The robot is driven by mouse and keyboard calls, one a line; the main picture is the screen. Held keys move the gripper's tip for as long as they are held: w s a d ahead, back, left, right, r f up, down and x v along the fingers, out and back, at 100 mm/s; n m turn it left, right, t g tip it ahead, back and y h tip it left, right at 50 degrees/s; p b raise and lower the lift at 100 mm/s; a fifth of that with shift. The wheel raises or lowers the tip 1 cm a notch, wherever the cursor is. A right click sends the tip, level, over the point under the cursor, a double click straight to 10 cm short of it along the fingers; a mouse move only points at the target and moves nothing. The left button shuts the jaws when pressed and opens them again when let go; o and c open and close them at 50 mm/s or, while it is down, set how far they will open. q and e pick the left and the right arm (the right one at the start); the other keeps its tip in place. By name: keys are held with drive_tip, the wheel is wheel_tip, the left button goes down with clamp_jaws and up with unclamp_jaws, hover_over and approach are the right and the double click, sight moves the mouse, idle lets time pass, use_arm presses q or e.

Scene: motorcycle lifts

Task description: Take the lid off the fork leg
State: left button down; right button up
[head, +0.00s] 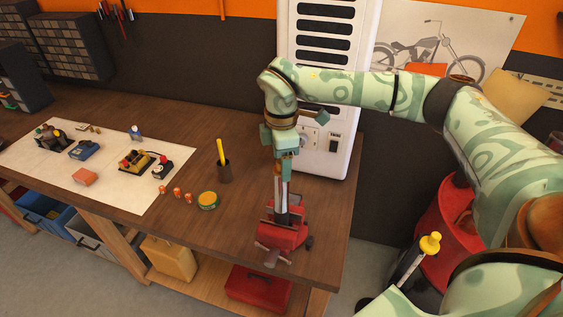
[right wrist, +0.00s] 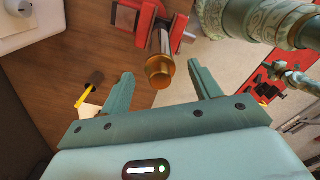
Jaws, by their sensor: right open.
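The fork leg (head: 283,214) is a silver tube standing upright, clamped in a red vise (head: 270,236) at the bench's front right. In the right wrist view the fork leg (right wrist: 162,40) ends in a gold-coloured lid (right wrist: 158,73). My right gripper (head: 282,172) points down above the fork leg. In the right wrist view the right gripper (right wrist: 160,76) is open, one finger on each side of the lid, with visible gaps. The lid cannot be made out clearly in the head view.
A white mat (head: 40,165) with parts lies farther left. A white cabinet (head: 340,120) stands behind my right arm.

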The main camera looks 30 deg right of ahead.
drive_tip(key=shift+f, duration=0.35)
drive_tip(key=c, duration=1.2)
drive_tip(key=shift+r, duration=0.1)
drive_tip(key=shift+c, duration=0.2)
